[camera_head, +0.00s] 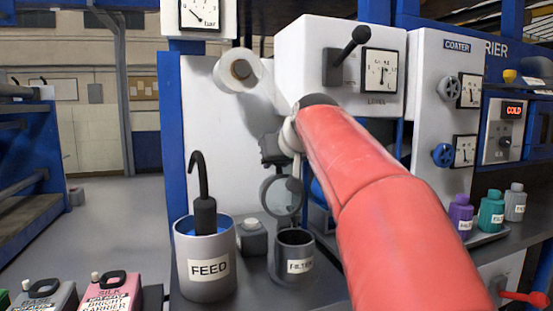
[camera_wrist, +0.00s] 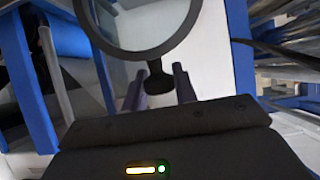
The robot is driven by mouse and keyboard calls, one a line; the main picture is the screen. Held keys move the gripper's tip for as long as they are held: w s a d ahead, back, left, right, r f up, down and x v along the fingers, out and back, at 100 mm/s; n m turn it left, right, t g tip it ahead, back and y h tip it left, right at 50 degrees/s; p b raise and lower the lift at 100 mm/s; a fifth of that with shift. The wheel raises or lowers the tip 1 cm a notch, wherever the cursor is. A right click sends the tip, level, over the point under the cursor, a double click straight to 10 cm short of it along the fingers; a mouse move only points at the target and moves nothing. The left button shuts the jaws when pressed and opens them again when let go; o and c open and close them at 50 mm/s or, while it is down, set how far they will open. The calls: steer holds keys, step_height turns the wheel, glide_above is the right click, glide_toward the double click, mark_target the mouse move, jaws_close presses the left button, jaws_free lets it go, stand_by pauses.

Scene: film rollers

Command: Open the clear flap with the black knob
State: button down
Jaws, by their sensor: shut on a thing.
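The clear flap, a round pane in a dark rim, shows in the head view (camera_head: 282,195) above the filter pot (camera_head: 293,262). In the wrist view the clear flap (camera_wrist: 140,18) fills the top, cut off by the frame edge. Its black knob (camera_wrist: 157,80) sticks out from the rim toward me. My gripper (camera_wrist: 160,86) has one finger on each side of the knob and is shut on it. In the head view my gripper (camera_head: 276,166) is small and dark, just above and against the flap. The knob cannot be made out there.
A feed pot (camera_head: 207,270) with a black-handled tool stands left of the filter pot. A small grey jar (camera_head: 252,238) sits between and behind them. A lever panel (camera_head: 340,65) and white roll (camera_head: 240,70) are above. Bottles (camera_head: 491,210) stand right. My red arm hides the middle.

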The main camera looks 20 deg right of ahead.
steer(key=shift+f, duration=0.15)
steer(key=c, duration=1.1)
jaws_free()
steer(key=shift+c, duration=0.2)
steer(key=v, duration=0.8)
steer(key=shift+w, duration=0.1)
